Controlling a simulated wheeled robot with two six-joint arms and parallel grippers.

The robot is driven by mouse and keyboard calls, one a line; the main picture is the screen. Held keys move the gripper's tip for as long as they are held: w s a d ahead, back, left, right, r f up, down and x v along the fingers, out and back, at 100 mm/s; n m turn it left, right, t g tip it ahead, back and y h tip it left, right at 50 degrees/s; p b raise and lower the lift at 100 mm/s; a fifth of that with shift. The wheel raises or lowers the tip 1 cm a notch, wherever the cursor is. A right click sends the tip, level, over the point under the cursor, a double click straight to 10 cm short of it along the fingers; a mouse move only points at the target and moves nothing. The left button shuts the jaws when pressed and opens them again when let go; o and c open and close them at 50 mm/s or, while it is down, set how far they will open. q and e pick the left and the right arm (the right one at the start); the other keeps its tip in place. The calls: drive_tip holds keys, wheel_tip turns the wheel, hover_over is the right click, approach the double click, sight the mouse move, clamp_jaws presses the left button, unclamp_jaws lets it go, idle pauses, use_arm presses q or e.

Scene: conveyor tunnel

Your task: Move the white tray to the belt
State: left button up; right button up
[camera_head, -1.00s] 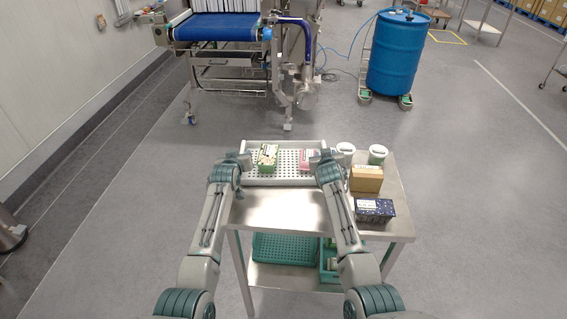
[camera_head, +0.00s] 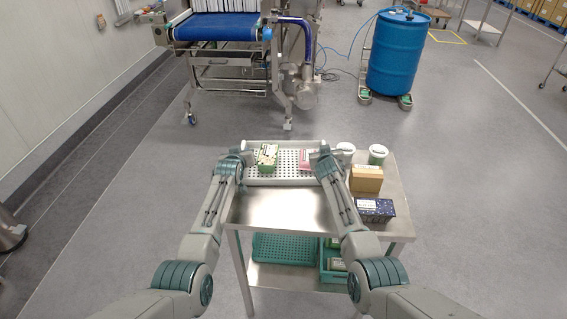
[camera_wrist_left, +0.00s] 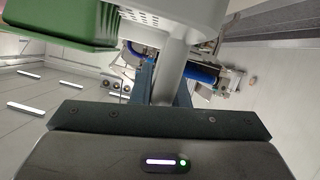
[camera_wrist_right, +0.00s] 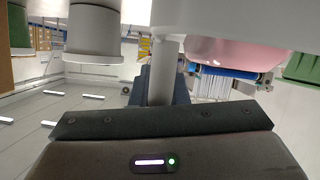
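The white tray (camera_head: 285,181), with a perforated floor, sits on the far end of the steel table (camera_head: 270,208). The blue belt (camera_head: 217,27) is beyond the table, at the upper left.
Two white-lidded tubs (camera_head: 378,154), a brown carton (camera_head: 366,179) and a dark blue box (camera_head: 375,209) stand on the table's right side. Green crates (camera_head: 285,247) are on the lower shelf. A blue drum (camera_head: 397,52) stands at far right. Open floor lies between table and conveyor.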

use_arm(q)
clamp_jaws()
use_arm(e)
clamp_jaws()
use_arm(q)
drive_tip(key=shift+r, duration=0.2)
use_arm(e)
drive_tip(key=shift+r, duration=0.2)
